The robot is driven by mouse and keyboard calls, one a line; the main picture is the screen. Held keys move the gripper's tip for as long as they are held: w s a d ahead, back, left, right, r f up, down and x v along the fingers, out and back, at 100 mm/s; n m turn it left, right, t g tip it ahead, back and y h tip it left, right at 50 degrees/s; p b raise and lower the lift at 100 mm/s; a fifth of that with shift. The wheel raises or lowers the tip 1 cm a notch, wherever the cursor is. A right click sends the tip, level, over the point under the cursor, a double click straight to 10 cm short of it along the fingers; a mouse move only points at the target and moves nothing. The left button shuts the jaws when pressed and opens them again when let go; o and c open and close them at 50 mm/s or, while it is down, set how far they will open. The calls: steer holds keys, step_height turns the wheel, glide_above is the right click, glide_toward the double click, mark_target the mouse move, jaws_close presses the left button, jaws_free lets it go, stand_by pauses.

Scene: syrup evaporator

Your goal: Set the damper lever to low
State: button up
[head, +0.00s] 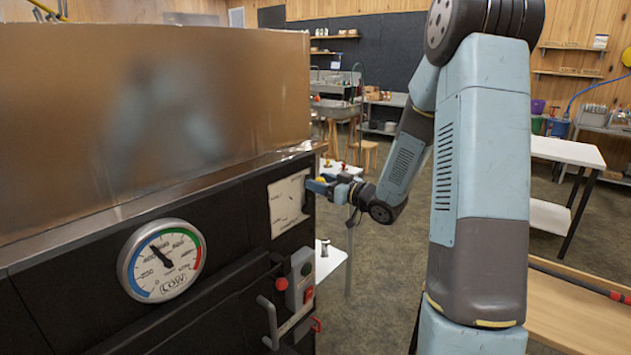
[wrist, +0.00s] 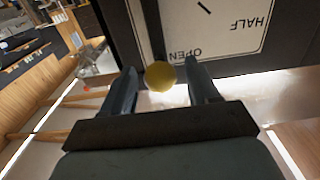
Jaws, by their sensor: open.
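The damper's ball knob (wrist: 160,76) is yellow and sits between the two fingers in the wrist view, beside the OPEN mark. I cannot tell whether either finger touches it. The white damper plate (wrist: 225,25) appears upside down there, with OPEN and HALF readable; no low mark shows in that view. The plate also shows in the head view (head: 286,206), on the black front of the evaporator, its lettering too small to read. My gripper (wrist: 161,66) is open around the knob. In the head view my gripper (head: 318,187) is at the plate's right edge, and the lever is mostly hidden.
A round gauge (head: 161,260) marked LOW is on the evaporator front, left of the plate.

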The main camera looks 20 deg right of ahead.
steer(key=shift+x, duration=1.25)
jaws_close()
steer(key=shift+w+d, duration=0.1)
steer(key=shift+d, duration=0.05)
